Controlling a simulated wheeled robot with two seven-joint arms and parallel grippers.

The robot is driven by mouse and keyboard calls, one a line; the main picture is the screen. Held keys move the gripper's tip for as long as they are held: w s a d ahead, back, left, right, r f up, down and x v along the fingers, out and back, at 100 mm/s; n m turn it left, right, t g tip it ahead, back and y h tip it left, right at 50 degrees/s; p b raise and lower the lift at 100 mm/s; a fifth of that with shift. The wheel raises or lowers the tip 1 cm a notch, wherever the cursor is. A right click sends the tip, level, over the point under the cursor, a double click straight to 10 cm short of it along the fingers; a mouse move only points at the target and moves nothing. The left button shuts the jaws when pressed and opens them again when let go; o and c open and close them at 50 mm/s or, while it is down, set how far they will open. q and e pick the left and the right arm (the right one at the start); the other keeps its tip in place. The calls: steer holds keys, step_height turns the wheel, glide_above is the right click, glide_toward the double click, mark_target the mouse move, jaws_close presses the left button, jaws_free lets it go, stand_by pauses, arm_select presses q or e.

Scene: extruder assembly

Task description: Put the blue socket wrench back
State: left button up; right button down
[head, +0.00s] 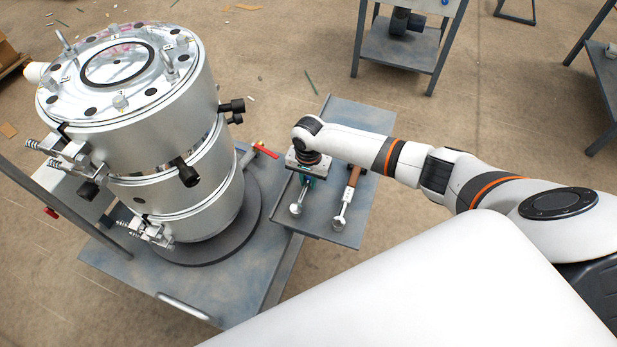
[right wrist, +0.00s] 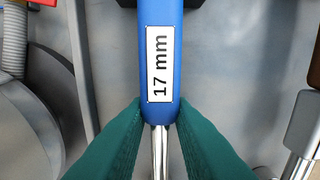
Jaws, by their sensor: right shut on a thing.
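The blue socket wrench (right wrist: 172,12) has a blue handle with a white "17 mm" label and a silver shaft. In the right wrist view, the green fingers of my right gripper (right wrist: 160,112) are shut on it from both sides, near where handle meets shaft. In the head view, my right gripper (head: 306,178) is over the small side tray (head: 335,120) and hides most of the wrench. The wrench's silver end (head: 296,209) shows below the gripper. I cannot tell whether the wrench touches the tray. My left gripper is not in view.
A second wrench with a brown handle (head: 353,177) lies just right of my gripper on the tray. A red-handled part (head: 265,150) lies left, near the large metal extruder cylinder (head: 165,125). The tray's far end and right strip are clear.

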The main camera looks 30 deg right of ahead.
steer(key=c, duration=1.2)
jaws_free()
steer(key=shift+r, duration=0.1)
